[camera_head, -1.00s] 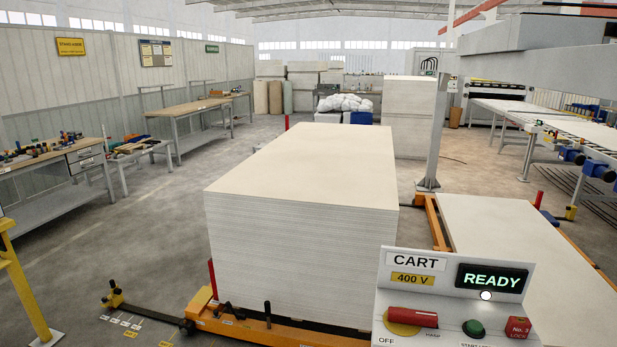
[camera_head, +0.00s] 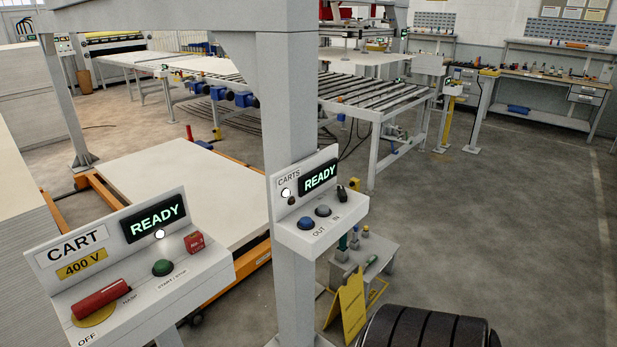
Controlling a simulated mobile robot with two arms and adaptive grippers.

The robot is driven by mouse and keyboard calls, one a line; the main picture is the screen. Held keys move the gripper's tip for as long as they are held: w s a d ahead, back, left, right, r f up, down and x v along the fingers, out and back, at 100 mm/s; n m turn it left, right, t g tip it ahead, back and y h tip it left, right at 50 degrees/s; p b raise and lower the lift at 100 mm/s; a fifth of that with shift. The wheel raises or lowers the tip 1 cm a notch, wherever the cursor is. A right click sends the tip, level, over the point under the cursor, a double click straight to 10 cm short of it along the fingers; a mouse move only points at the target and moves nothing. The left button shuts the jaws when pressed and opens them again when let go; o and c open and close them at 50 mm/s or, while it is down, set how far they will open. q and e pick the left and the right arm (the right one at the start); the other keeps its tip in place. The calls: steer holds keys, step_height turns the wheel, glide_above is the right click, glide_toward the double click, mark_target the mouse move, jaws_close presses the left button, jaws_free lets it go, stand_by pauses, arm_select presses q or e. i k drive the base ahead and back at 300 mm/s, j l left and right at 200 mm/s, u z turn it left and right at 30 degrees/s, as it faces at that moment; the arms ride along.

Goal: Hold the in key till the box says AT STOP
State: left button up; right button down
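The CARTS box (camera_head: 318,213) is mounted on a grey post, right of the middle in the head view. Its lit display (camera_head: 318,177) reads READY in green. A blue key (camera_head: 306,223) sits by the OUT label. A dark key (camera_head: 323,211) sits by the IN label. A white lamp (camera_head: 286,193) and a small black knob (camera_head: 342,193) are also on the box. Neither gripper shows in this view.
A CART 400 V box (camera_head: 130,265) with a red handle, green button and READY display stands at lower left. A pale board (camera_head: 185,190) lies on an orange-framed cart behind the post. A yellow stand (camera_head: 348,303) is below. Open floor lies at right.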

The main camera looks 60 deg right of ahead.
mark_target(323, 210)
steer(key=z, duration=2)
